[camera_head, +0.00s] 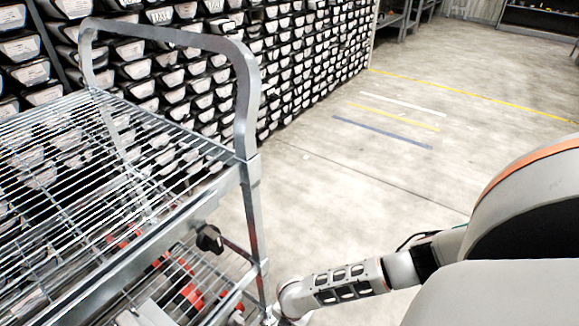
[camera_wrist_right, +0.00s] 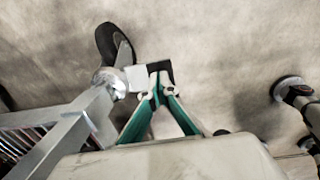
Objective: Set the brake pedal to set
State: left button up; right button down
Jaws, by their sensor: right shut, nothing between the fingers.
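A metal wire-shelf cart (camera_head: 250,190) stands at the left of the head view, with a tall bent handle. In the right wrist view, a caster with a black wheel (camera_wrist_right: 110,42) sits at the end of a cart leg. A small pale block (camera_wrist_right: 137,78) projects from the caster toward my fingers; I cannot tell if it is the brake pedal or which position it is in. My right gripper (camera_wrist_right: 158,88), with green fingers, is shut and empty beside this block. A black piece is at its fingertips; contact is unclear. My left gripper is out of view.
A wall of labelled core trays (camera_head: 190,70) runs behind the cart. Red items (camera_head: 185,285) lie on the cart's lower shelf. The concrete floor (camera_head: 370,190) to the right is open, with painted lines on it.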

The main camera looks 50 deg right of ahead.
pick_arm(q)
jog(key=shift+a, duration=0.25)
pick_arm(e)
jog(key=shift+s+f+t, duration=0.15)
jog(key=shift+f+t, duration=0.05)
jog(key=shift+t, duration=0.3)
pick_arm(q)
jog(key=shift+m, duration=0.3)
pick_arm(e)
jog(key=shift+s+f+t+p, duration=0.2)
jog(key=shift+f+t+p, duration=0.2)
jog(key=shift+t, duration=0.3)
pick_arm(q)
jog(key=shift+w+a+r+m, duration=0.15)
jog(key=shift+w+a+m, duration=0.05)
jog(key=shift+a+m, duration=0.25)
pick_arm(e)
jog(key=shift+s+f, duration=0.15)
jog(key=shift+f, duration=0.7)
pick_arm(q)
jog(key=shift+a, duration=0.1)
